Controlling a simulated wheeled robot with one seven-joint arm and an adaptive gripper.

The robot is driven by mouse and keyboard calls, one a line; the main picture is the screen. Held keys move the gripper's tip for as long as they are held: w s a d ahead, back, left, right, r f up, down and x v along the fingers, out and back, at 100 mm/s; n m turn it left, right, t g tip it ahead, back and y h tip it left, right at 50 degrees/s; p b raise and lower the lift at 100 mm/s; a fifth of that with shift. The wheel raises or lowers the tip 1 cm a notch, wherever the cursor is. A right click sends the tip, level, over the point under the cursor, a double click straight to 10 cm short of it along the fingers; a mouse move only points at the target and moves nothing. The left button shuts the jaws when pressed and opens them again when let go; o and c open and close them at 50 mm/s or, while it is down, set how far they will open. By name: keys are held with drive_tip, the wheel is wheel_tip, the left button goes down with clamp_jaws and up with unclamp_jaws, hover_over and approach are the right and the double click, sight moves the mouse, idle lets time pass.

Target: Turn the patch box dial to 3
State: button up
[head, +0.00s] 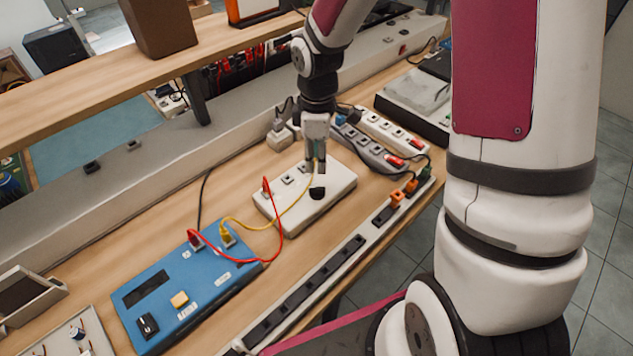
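A white box (290,219) with a dark round dial (317,194) on its top stands in the middle of the workbench; I take it for the patch box. The dial's pointer and any numbers are too small to read. My gripper (316,164) points down over the box, its fingertips just behind and above the dial. I cannot tell whether they touch it. The fingers look close together, but their gap is not clear. A red plug (266,186) stands in the box's left side, and a yellow cable (236,223) runs to its top.
A blue box (184,288) with a black switch or knob stands at front left, joined to the white box by red and yellow cables. Power strips (371,148) lie behind right. A long black socket strip (305,290) runs along the front edge. A wooden shelf (110,85) overhangs the back.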

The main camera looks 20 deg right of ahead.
sight(317, 188)
wheel_tip(317, 188, down, 10)
drive_tip(key=shift+f, duration=0.1)
idle(0.4)
clamp_jaws()
